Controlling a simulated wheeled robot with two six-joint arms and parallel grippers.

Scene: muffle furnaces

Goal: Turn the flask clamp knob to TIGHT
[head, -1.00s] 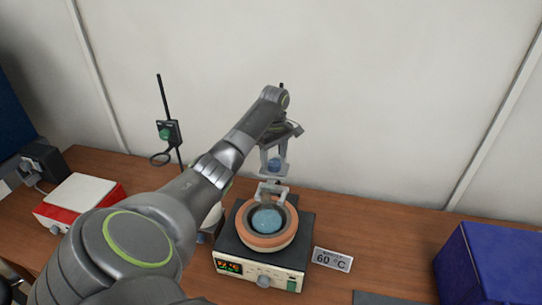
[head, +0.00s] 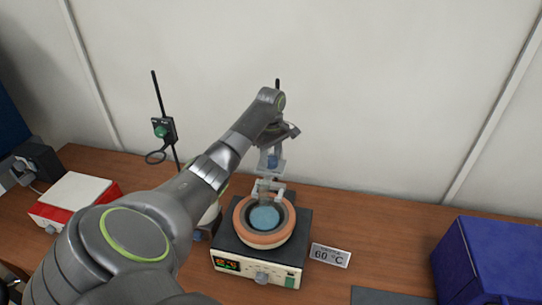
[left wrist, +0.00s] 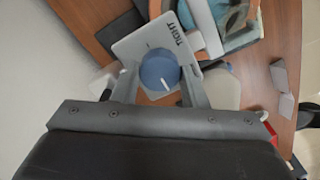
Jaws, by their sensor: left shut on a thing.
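The blue flask clamp knob (left wrist: 158,70) sits on a light grey plate (left wrist: 135,47) printed TIGHT near one edge. Its white pointer line is on the lower side, facing away from the TIGHT lettering. My left gripper (left wrist: 160,82) is shut on the knob, one finger on each side. In the head view the left gripper (head: 272,153) is at the small blue knob above the clamp jaws (head: 268,188). A round vessel with blue contents (head: 265,217) sits below the clamp. My right gripper is not seen.
A terracotta-coloured ring (head: 262,238) surrounds the vessel on a hotplate (head: 257,262). A 60 °C sign (head: 330,256) lies to its right. A blue box (head: 490,260) is at the far right. A black rod with a ring (head: 158,120) and a red-white device (head: 75,200) stand left.

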